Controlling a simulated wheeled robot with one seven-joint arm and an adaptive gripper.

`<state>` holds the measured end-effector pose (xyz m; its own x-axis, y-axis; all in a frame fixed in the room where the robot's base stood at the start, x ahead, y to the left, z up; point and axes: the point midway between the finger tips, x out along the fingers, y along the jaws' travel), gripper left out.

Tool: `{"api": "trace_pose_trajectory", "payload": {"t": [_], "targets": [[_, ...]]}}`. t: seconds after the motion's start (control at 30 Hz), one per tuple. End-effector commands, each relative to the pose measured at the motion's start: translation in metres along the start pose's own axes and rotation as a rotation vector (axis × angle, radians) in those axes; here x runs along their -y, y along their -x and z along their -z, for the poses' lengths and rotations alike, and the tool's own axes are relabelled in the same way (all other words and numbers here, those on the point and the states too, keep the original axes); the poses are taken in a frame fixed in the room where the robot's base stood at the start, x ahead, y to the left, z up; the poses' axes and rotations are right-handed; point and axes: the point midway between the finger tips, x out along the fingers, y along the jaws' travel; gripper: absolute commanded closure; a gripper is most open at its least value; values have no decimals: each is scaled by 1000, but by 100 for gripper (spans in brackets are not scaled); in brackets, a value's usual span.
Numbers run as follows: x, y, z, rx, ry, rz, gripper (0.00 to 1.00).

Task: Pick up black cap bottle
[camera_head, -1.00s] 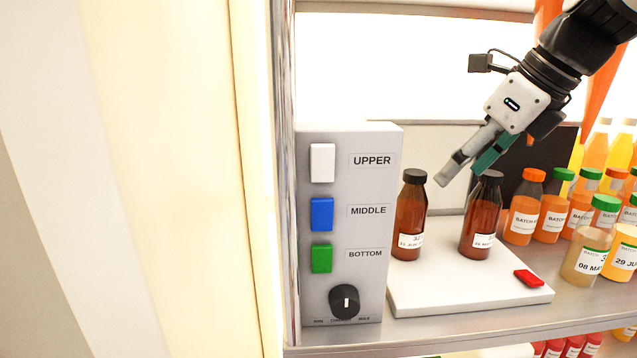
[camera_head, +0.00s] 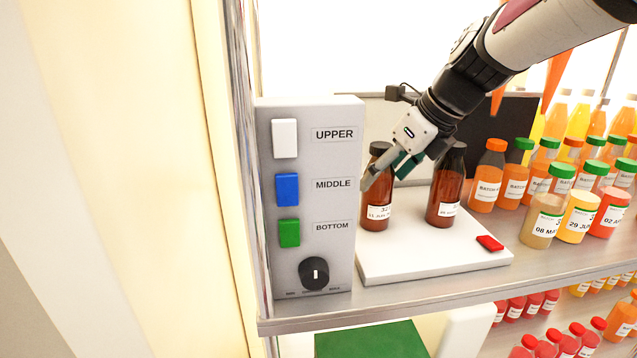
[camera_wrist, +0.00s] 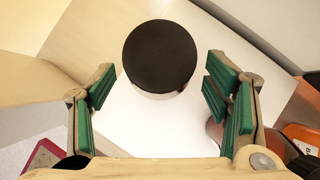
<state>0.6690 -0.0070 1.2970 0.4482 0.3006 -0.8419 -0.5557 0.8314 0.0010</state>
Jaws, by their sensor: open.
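Two brown bottles with black caps stand upright on a white board (camera_head: 430,262). The left black cap bottle (camera_head: 377,197) has a white label and its cap is partly hidden by my gripper. The right black cap bottle (camera_head: 446,190) stands a little apart, its cap just right of my wrist. My gripper (camera_head: 383,175) is open and sits at the upper part of the left bottle. In the wrist view a round black cap (camera_wrist: 160,56) lies ahead of and between the green finger pads of my gripper (camera_wrist: 163,100), with gaps on both sides.
A grey control box (camera_head: 318,215) with UPPER, MIDDLE and BOTTOM buttons stands close left of the left bottle. A red piece (camera_head: 490,243) lies on the board's right. Several juice bottles (camera_head: 545,215) crowd the shelf at the right.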

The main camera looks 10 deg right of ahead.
Motion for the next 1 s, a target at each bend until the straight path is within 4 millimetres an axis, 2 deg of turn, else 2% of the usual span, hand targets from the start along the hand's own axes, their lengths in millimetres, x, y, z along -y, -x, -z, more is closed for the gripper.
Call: {"api": "trace_pose_trajectory", "payload": {"t": [0.1,0.2,0.43,0.47,0.7,0.73,1.0], "targets": [[0,-16,0,-1,-1,-1,29],[-1,-23,0,0,0,0,29],[0,-24,0,1,0,1,29],[0,-24,0,1,0,1,32],[0,-24,0,0,0,1,86],[0,-24,0,0,0,1,90],[0,-22,-2,2,1,2,91]]}}
